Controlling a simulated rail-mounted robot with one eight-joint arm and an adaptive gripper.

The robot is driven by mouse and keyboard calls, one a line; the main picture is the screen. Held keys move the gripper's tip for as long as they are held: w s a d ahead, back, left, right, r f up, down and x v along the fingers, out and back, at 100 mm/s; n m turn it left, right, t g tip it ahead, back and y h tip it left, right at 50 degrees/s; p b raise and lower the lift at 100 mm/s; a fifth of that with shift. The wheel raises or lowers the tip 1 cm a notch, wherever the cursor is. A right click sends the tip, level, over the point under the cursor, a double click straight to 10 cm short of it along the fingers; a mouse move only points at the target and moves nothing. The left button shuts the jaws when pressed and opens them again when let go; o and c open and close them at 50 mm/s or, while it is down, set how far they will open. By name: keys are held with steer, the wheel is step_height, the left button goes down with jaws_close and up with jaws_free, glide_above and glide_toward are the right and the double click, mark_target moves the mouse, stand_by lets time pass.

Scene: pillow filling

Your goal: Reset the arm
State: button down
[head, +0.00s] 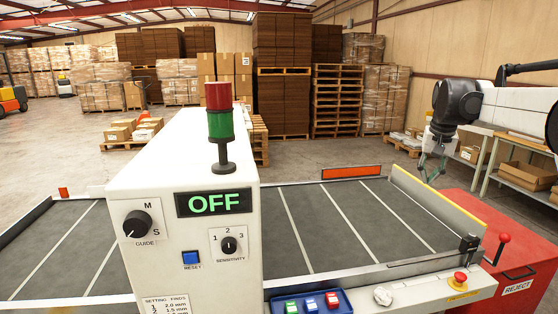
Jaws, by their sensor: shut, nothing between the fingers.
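My gripper (432,176) hangs at the right of the head view, pointing down, with my arm reaching in from the right edge. Its fingers are shut and hold nothing. It shows above the far right end of the conveyor belt (345,222), in front of the workbench, and touches nothing that I can make out. The white machine housing (190,175) stands over the belt, apart from my gripper. Its display (213,202) reads OFF, and a blue RESET button (191,258) sits below it.
A red reject bin (520,250) with a lever (499,247) stands at the right. The visible belt is clear.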

steer(key=s+a+n+t, duration=0.2)
steer(key=s+a+t, duration=0.1)
steer(key=s+a, duration=1.4)
steer(key=s+a+f+n+t, duration=0.1)
steer(key=s+f, duration=0.4)
steer(key=s, duration=0.5)
steer(key=s+a+f+n, duration=0.1)
steer(key=s+a+f, duration=0.3)
steer(key=s, duration=0.5)
step_height(320, 180, down, 2)
steer(key=shift+s+a+f+n+t+y, duration=0.15)
steer(key=shift+s+a+n+t+y, duration=0.15)
steer(key=shift+s+t+y, duration=0.1)
